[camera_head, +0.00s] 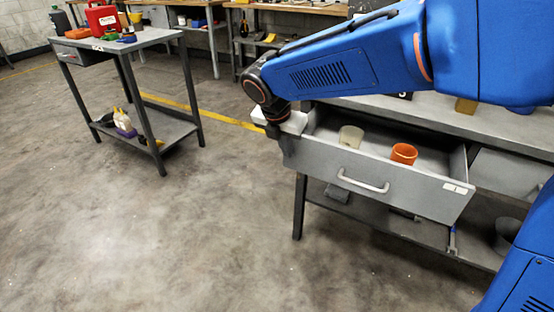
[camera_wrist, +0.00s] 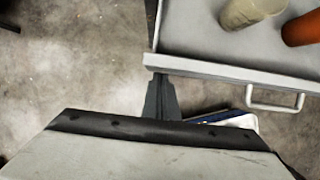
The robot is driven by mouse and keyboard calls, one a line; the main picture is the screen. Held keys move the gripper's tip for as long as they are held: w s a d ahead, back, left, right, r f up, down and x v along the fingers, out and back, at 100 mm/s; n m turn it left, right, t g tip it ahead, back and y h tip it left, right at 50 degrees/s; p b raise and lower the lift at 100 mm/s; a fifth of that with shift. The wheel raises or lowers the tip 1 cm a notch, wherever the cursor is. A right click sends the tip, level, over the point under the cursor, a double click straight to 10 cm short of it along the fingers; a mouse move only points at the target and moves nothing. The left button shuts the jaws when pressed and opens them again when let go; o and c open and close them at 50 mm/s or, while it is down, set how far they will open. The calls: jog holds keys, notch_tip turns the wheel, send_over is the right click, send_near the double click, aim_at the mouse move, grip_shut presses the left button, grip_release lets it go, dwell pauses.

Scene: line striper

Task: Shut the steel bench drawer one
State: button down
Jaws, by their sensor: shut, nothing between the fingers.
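The steel bench drawer (camera_head: 375,180) is pulled well out of its bench (camera_head: 480,125), with a bow handle (camera_head: 363,182) on its grey front. A cream cup (camera_head: 351,136) and an orange cup (camera_head: 403,153) stand inside. My gripper (camera_head: 287,142) is shut and empty at the left end of the drawer front. In the wrist view, the shut fingertips (camera_wrist: 160,82) are close to the drawer's front edge (camera_wrist: 235,70), left of the handle (camera_wrist: 275,104); I cannot tell whether they touch it.
A second workbench (camera_head: 125,42) with a red case (camera_head: 102,19) on it stands at the left. A lower shelf (camera_head: 370,205) runs under the drawer. The concrete floor in front of the drawer is clear.

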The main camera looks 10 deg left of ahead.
aim_at(316, 115)
jog(key=w+d, duration=0.2)
jog(key=w, duration=0.4)
jog(key=w+d, duration=0.2)
jog(key=w, duration=0.4)
jog(key=w+d, duration=0.2)
jog(key=w, duration=0.4)
jog(key=shift+w+d, duration=0.3)
jog(key=shift+d, duration=0.05)
jog(key=shift+w+d+r, duration=0.1)
jog(key=shift+w+d, duration=0.15)
jog(key=shift+w, duration=0.4)
jog(key=shift+w+r, duration=0.1)
jog(key=shift+w, duration=0.05)
